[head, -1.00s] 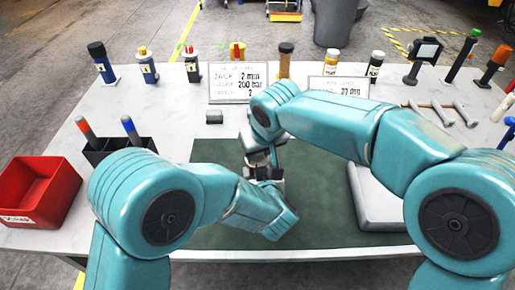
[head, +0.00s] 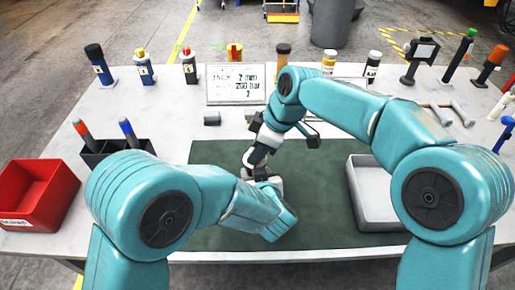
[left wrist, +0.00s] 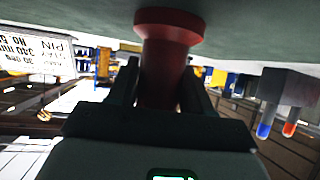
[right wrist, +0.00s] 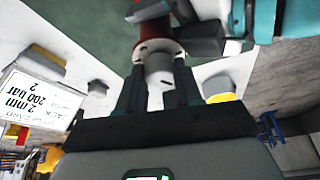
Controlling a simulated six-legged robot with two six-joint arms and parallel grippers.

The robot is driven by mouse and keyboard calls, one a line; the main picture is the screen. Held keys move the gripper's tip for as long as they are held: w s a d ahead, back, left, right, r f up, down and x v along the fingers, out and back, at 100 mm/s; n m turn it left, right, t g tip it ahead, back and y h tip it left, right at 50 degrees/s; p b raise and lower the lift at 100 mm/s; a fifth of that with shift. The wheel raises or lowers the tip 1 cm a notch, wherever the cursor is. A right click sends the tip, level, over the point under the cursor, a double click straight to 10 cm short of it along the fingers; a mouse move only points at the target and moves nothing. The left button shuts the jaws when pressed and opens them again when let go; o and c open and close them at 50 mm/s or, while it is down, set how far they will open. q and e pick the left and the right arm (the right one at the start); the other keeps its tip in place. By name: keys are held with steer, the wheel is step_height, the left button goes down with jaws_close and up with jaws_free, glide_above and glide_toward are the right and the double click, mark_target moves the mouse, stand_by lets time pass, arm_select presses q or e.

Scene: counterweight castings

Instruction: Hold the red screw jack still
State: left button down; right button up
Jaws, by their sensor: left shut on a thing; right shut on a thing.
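The red screw jack stands on the green mat (head: 320,195); in the head view my arms hide nearly all of it. In the left wrist view its red body (left wrist: 166,65), with a wide flange, sits between the fingers of my left gripper (left wrist: 160,90), which is shut on it. In the right wrist view the jack's red part (right wrist: 155,46) shows beyond a grey cylindrical head (right wrist: 158,70). My right gripper (right wrist: 158,88) is shut on that grey head. In the head view my right gripper (head: 254,158) is just above my left gripper (head: 262,177).
A white sign (head: 236,85) reads JACK 2 mm, 200 bar, 2. A red bin (head: 35,190) and a black holder with two pens (head: 115,148) stand at left. A grey tray (head: 372,215) lies at right. Several bottles and tools line the back edge.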

steer(key=n+g, duration=0.2)
steer(key=n, duration=0.3)
steer(key=shift+w+a+n, duration=0.1)
steer(key=shift+n, duration=0.2)
steer(key=n+g, duration=0.1)
steer(key=n, duration=0.1)
steer(key=n+g+h, duration=0.1)
steer(key=n, duration=0.2)
steer(key=shift+w+a, duration=0.1)
steer(key=shift+n, duration=0.3)
steer(key=o, duration=1)
steer(key=shift+o, duration=0.2)
arm_select(q)
steer(key=shift+c, duration=1.9)
jaws_free()
